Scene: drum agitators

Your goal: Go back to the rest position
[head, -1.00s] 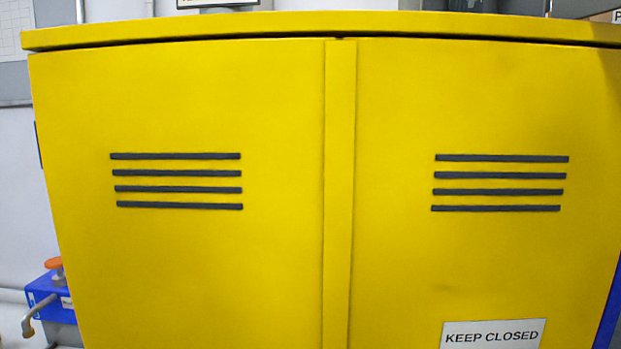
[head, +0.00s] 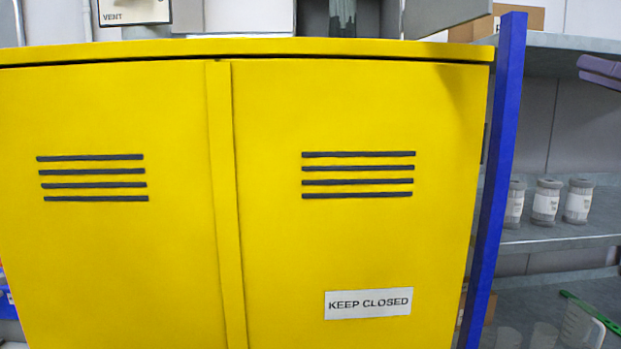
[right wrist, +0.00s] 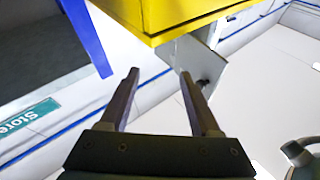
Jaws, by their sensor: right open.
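My right gripper (head: 600,72) shows only in part at the right edge of the head view, in front of the shelving. In the right wrist view the same gripper (right wrist: 158,76) has its two dark fingers spread apart with nothing between them. A yellow cabinet (head: 275,250) with shut double doors and dark vent slots fills much of the head view. A corner of it (right wrist: 185,14) also shows at the top of the right wrist view, beyond the fingertips. My left gripper is not in view.
A blue upright post (head: 495,170) stands at the cabinet's right side. Beyond it are grey shelves (head: 560,238) with several labelled jars (head: 546,202) and a clear jug (head: 580,327). A KEEP CLOSED sign (head: 368,303) is on the right door. White floor (right wrist: 265,95) shows in the wrist view.

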